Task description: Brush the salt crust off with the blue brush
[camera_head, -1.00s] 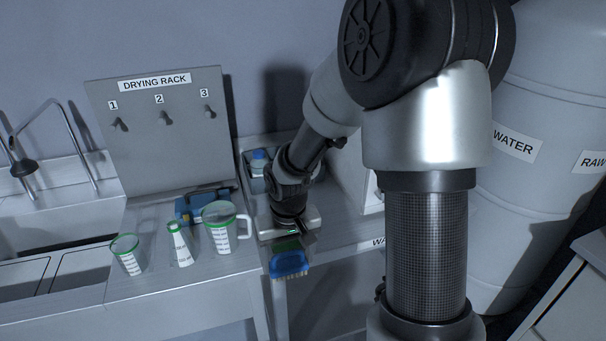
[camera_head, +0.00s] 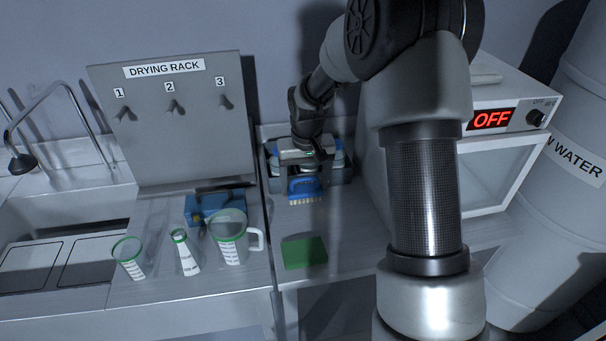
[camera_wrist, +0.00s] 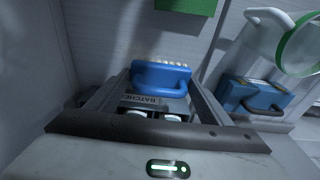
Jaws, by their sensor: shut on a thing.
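My gripper (camera_head: 304,168) is shut on the blue brush (camera_head: 305,188) and holds it at the front of a grey bin (camera_head: 338,190) at the back of the counter. The brush's pale bristles point down in the head view. In the wrist view the blue brush (camera_wrist: 160,80) lies between my fingers (camera_wrist: 155,95), with its bristle tips at the far side. I cannot tell whether the brush touches the bin. No salt crust can be made out in either view.
A green pad (camera_head: 304,252) lies on the counter in front. Left of it stand a measuring jug (camera_head: 230,240), a flask (camera_head: 185,254), a beaker (camera_head: 130,260) and a blue block-like item (camera_head: 205,208). A white oven reading OFF (camera_head: 520,150) stands right. Bottles sit in the bin.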

